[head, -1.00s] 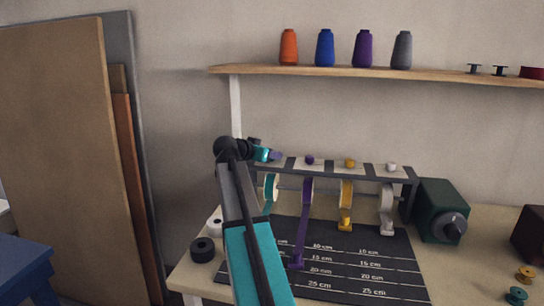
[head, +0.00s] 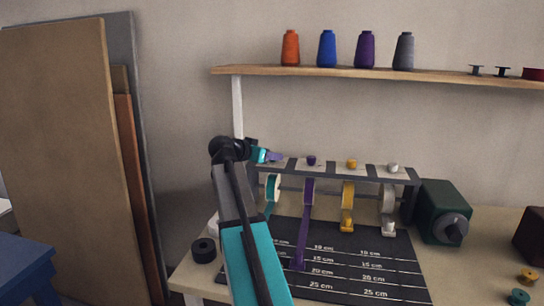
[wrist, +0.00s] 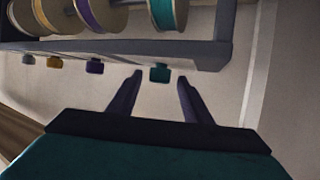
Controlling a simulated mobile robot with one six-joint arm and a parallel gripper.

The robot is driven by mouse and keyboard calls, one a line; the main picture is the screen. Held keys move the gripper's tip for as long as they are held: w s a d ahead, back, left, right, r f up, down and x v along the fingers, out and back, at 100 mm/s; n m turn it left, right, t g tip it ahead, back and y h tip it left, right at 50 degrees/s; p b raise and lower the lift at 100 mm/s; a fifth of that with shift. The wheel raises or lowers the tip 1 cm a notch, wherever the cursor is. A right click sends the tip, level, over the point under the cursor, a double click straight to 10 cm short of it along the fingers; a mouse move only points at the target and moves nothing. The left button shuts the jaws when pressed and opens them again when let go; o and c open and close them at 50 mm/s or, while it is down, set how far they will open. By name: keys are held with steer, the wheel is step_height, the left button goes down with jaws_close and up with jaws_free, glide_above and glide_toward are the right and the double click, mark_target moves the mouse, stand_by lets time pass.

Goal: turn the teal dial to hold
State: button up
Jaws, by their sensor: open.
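The teal dial (wrist: 160,73) shows in the wrist view as a small teal knob on the edge of the dispenser rail, in line with the teal ribbon spool (wrist: 167,14). My gripper (wrist: 158,80) is open, with one dark finger on each side of the dial's line. The dial appears at or just beyond the fingertips; I see no contact. In the head view my gripper (head: 273,157) is at the rail's left end and hides the teal dial. I cannot read any hold mark or the dial's setting.
Purple (head: 311,160), yellow (head: 352,163) and white (head: 393,168) dials stand along the rail (head: 330,168). A dark green box with a knob (head: 443,212) stands to its right. A shelf (head: 400,73) with thread cones runs above. A black roll (head: 203,250) lies by my arm.

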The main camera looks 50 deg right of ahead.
steer(key=v, duration=1.1)
steer(key=shift+a, duration=0.2)
steer(key=shift+r, duration=0.15)
